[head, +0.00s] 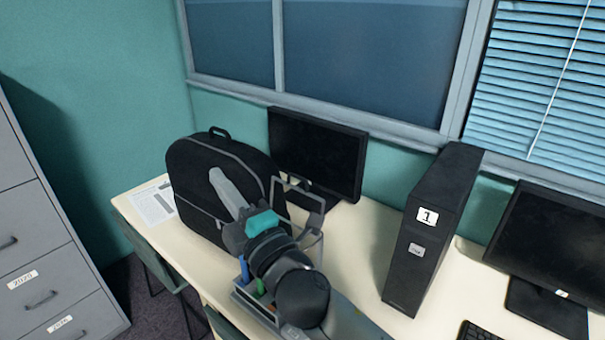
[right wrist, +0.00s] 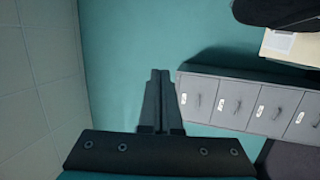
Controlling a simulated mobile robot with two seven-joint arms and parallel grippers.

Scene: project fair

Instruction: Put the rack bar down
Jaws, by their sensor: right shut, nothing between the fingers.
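My right gripper (head: 218,178) is shut in front of the black backpack, above the desk, with its arm coming up from the bottom of the head view. In the right wrist view its two fingers (right wrist: 160,76) are together, with nothing between them. I cannot pick out a rack bar in either view. A thin grey frame (head: 312,192) shows just right of the gripper; my arm hides part of it, and I cannot tell what it belongs to. My left gripper is not in view.
The cream desk (head: 362,240) holds a black backpack (head: 195,160), a monitor (head: 317,155), a paper sheet (head: 152,204), a tall black computer case (head: 437,225), a second monitor (head: 555,235) and a pen holder (head: 240,296), partly behind my arm. Grey filing cabinets (head: 35,240) stand left.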

